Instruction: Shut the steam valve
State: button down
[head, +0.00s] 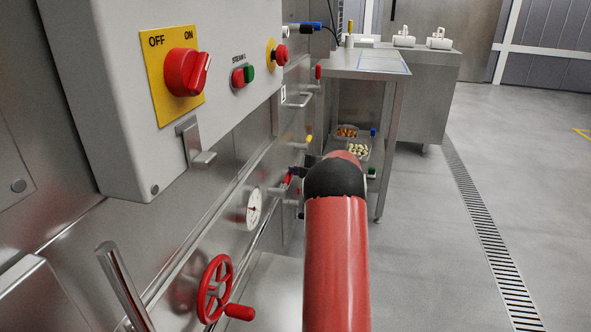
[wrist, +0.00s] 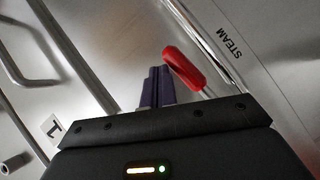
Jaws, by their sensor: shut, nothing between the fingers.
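The steam valve's red lever (wrist: 184,68) shows in the wrist view beside a bright pipe, near the word STEAM on the steel panel. The lever slants roughly the same way as the pipe. Its pivot is hidden behind my gripper. My gripper (wrist: 157,86) has its dark fingers shut together with nothing between them, just left of the lever in that view. I cannot tell whether they touch it. In the head view my gripper (head: 297,171) is small beside the machine's side, with a bit of the red lever (head: 288,179) next to it.
A red handwheel (head: 215,288) and a round gauge (head: 254,207) are nearer on the machine. A control box (head: 120,90) with a red OFF/ON knob (head: 187,72) juts out above. A steel table (head: 350,65) stands beyond. The floor to the right is clear.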

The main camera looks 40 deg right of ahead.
jog(key=shift+w+d+f, duration=0.1)
jog(key=shift+d+f, duration=0.05)
jog(key=shift+f, duration=0.2)
dwell(0.5)
